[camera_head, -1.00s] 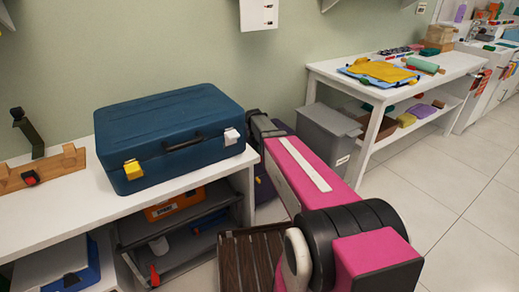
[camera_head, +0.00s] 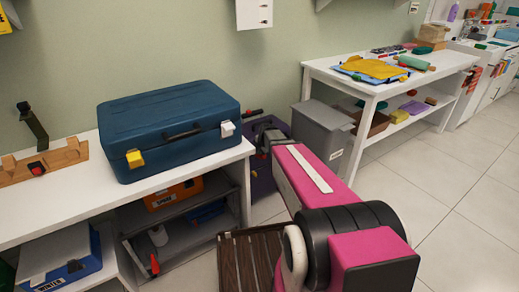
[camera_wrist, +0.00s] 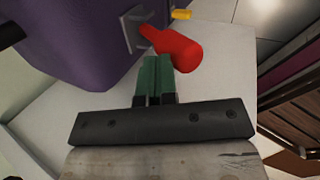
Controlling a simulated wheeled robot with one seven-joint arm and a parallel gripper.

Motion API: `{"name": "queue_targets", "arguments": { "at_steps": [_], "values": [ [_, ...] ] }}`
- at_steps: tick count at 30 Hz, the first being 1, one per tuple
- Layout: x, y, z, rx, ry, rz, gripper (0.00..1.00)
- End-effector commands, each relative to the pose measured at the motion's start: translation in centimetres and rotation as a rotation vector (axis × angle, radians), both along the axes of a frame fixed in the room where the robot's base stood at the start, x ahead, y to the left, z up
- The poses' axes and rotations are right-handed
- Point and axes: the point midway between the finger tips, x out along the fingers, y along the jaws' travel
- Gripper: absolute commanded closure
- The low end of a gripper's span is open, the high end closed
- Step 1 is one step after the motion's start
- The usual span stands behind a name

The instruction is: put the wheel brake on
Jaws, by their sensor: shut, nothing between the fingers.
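A purple suitcase (camera_head: 262,182) stands on the floor between the white bench and the grey bin, partly hidden by my arm. In the wrist view its purple body (camera_wrist: 75,40) fills the upper left. A red lever (camera_wrist: 180,50), which looks like the wheel brake, sticks out from a grey bracket (camera_wrist: 138,32) on the suitcase. My gripper (camera_wrist: 155,75) has green fingertips pressed together with nothing between them. The tips are right at the red lever's near side; whether they touch it I cannot tell.
A blue case (camera_head: 170,130) lies on the white bench (camera_head: 75,200). A grey bin (camera_head: 322,130) stands right of the suitcase. A slatted brown piece (camera_head: 250,260) is below my arm, also at right in the wrist view (camera_wrist: 290,95). Open tiled floor (camera_head: 455,200) lies to the right.

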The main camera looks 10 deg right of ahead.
Motion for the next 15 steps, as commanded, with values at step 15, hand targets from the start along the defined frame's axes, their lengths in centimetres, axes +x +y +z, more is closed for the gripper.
{"name": "queue_targets", "arguments": {
  "at_steps": [15],
  "values": [
    [-1.7,-0.7,-1.9,0.044,-0.103,0.000,1.00]
  ]
}}
